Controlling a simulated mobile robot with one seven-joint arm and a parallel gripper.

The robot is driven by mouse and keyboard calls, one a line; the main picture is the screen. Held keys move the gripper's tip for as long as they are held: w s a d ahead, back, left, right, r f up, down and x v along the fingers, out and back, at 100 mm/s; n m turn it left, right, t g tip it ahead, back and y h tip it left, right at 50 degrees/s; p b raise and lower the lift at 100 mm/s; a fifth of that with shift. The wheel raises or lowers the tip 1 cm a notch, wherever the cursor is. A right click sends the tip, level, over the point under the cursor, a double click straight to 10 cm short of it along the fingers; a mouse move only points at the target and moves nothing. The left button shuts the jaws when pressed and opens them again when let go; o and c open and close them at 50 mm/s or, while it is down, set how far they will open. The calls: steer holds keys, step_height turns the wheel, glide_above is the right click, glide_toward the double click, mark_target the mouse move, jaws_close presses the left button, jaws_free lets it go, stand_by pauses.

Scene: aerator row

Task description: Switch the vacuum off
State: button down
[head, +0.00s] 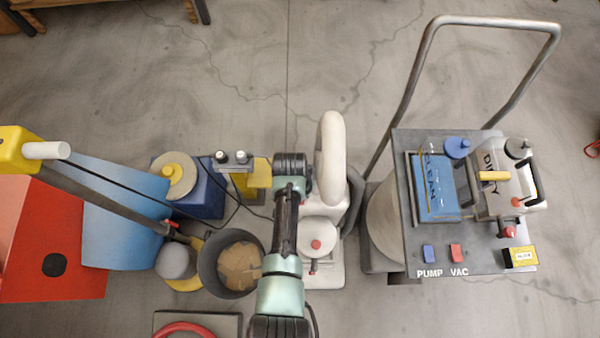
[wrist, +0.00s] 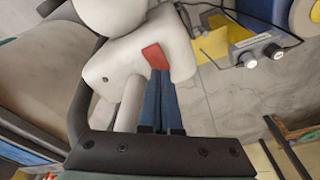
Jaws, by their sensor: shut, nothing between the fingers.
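In the head view, a cart panel (head: 440,268) has a red rocker switch (head: 456,252) above the word VAC and a blue rocker switch (head: 428,253) above PUMP. A white machine (head: 328,270) with a looped handle and a round red button (head: 316,244) stands left of the cart. My gripper (wrist: 165,78) shows in the wrist view, its blue fingers shut and empty. Their tips are at or close to a red patch (wrist: 155,57) on a white body (wrist: 120,65); I cannot tell whether they touch. In the head view my arm hides the fingers.
The cart carries a blue CLEAN tank (head: 436,188), a DIRTY tank (head: 505,190) and a tall bent handle (head: 415,85). Left of my arm are a dark bucket (head: 218,290), a blue container (head: 205,198) and a small unit with knobs (head: 232,167). The floor behind is largely clear.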

step_height(320, 180, up, 6)
steer(key=p, duration=0.5)
steer(key=shift+s+r, duration=0.1)
stand_by(0.5)
